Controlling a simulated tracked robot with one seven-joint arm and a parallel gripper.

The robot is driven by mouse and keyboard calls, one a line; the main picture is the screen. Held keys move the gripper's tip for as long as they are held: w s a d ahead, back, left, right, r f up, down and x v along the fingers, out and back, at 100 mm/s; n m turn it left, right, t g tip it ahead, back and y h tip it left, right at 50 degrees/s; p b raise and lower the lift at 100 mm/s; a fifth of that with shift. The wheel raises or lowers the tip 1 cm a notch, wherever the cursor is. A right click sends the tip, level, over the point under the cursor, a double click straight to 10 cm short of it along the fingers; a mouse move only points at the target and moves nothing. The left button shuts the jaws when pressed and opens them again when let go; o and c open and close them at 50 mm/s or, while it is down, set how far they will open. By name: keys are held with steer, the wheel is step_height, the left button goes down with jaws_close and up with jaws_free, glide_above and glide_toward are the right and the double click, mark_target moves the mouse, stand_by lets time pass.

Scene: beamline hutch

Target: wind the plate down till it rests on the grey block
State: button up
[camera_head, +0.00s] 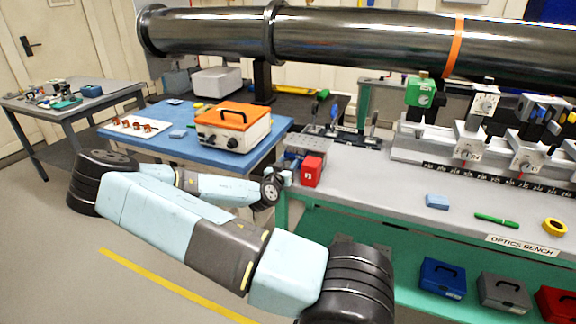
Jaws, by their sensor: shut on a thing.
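My gripper (284,178) is at the left end of the optics bench, small in view and partly hidden by my own wrist. It is shut at the near left side of a grey jack-like stage (305,146). The small part between its fingers seems to be the stage's knob, but it is too small to see clearly. The stage's grey top plate faces up at the bench corner. I cannot make out the grey block or any gap between it and the plate.
A red block (312,171) with a white mark stands right beside my gripper. Small posts (334,116) stand behind the stage. A blue table (160,140) bears an orange-topped box (233,127). A black beam pipe (350,40) crosses above. The bench front (400,190) is mostly clear.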

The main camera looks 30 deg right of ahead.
steer(key=shift+w+a+n, duration=0.1)
steer(key=shift+n, duration=0.3)
steer(key=o, duration=1)
steer(key=shift+c, duration=0.2)
steer(key=v, duration=1.3)
steer(key=shift+s+a, duration=0.25)
steer(key=shift+a, duration=0.05)
